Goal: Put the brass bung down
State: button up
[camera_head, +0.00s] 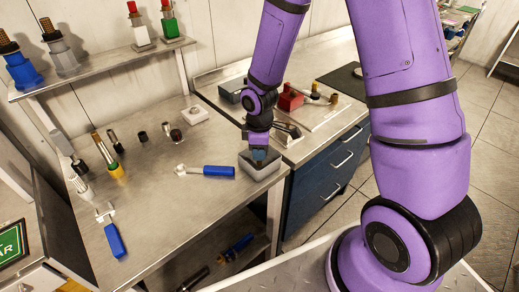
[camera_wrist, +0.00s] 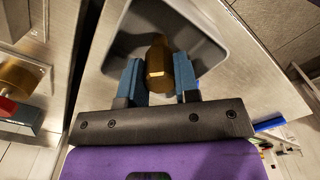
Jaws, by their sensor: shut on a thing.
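The brass bung (camera_wrist: 158,62) shows in the wrist view between the two blue fingers of my gripper (camera_wrist: 157,76). My gripper is shut on it. The bung is over the open grey tray (camera_wrist: 118,50), inside its outline; whether it touches the tray floor I cannot tell. In the head view my gripper (camera_head: 259,155) points down into the same grey tray (camera_head: 262,172), at the right end of the steel bench. The bung is hidden there by the gripper and the tray wall.
A blue-handled tool (camera_head: 218,171) lies just left of the tray, and another (camera_head: 114,241) lies near the bench's front left. Several small fittings stand farther left. A red block (camera_head: 290,97) sits on the adjoining counter behind. The steel bench (camera_head: 175,215) has bare space in front.

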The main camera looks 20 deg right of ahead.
jog(key=shift+f, duration=0.1)
jog(key=o, duration=0.9)
jog(key=s+d+r+m+t, duration=0.1)
jog(key=s+d+r+m, duration=0.2)
jog(key=r, duration=1.1)
jog(key=s+d+r+m+t, duration=0.1)
jog(key=s+r+m+t, duration=0.3)
jog(key=r, duration=0.9)
jog(key=shift+s+d+r+m, duration=0.5)
jog(key=shift+s+r+m, duration=0.65)
jog(key=shift+s, duration=1.2)
jog(key=shift+s+d+r+m, duration=0.6)
jog(key=shift+s+r, duration=0.8)
jog(key=shift+s, duration=0.9)
jog(key=shift+s+d+r+m, duration=0.35)
jog(key=shift+s+r+m, duration=0.85)
jog(key=shift+s, duration=1.15)
jog(key=shift+r, duration=0.1)
